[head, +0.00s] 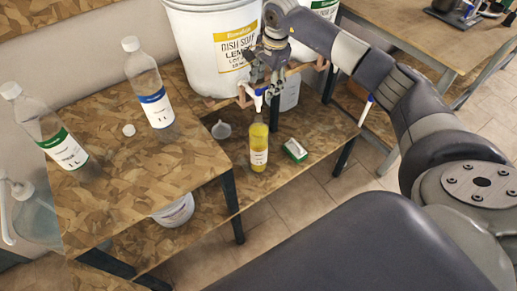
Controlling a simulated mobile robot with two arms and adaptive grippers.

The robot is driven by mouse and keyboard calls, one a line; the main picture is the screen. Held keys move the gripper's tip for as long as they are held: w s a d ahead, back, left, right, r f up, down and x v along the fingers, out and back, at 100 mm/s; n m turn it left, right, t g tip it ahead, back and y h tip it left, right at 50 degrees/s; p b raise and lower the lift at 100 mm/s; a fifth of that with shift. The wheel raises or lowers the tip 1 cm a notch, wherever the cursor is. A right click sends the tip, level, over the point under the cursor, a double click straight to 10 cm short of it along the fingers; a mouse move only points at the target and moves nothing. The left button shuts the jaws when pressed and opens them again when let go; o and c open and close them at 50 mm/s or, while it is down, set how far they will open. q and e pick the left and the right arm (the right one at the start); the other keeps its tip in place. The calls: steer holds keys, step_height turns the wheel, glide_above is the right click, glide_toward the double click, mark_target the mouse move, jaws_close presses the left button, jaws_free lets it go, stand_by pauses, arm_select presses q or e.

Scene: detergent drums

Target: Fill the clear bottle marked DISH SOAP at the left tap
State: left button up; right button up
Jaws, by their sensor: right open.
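The clear bottle (259,143) stands upright and uncapped on the lower shelf below the left tap (259,102). Yellow liquid shows in it up to near the shoulder, and it has a pale label too small to read. The white drum marked DISH SOAP LEMON (205,50) stands behind the tap. My right gripper (258,82) is open at the tap, in front of the drum, and partly hides the tap. Whether it touches the tap handle I cannot tell. Whether liquid is running is too small to tell. My left gripper is not in view.
Two clear capped bottles, one blue-labelled (154,103) and one green-labelled (60,148), stand on the left table (120,190) near a loose white cap (129,130). A funnel (221,129) and a green-and-white box (295,150) flank the bottle. A second drum (300,45) stands right.

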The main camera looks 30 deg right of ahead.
stand_by(0.3)
steer(key=r+p, duration=0.2)
steer(key=r, duration=0.1)
steer(key=r+p, duration=0.1)
steer(key=shift+s+r, duration=0.2)
steer(key=shift+s, duration=0.1)
stand_by(0.4)
steer(key=shift+d+r, duration=0.1)
steer(key=shift+r, duration=0.1)
step_height(320, 180, up, 11)
steer(key=s, duration=0.2)
steer(key=shift+s+d+r, duration=0.15)
steer(key=shift+r, duration=0.05)
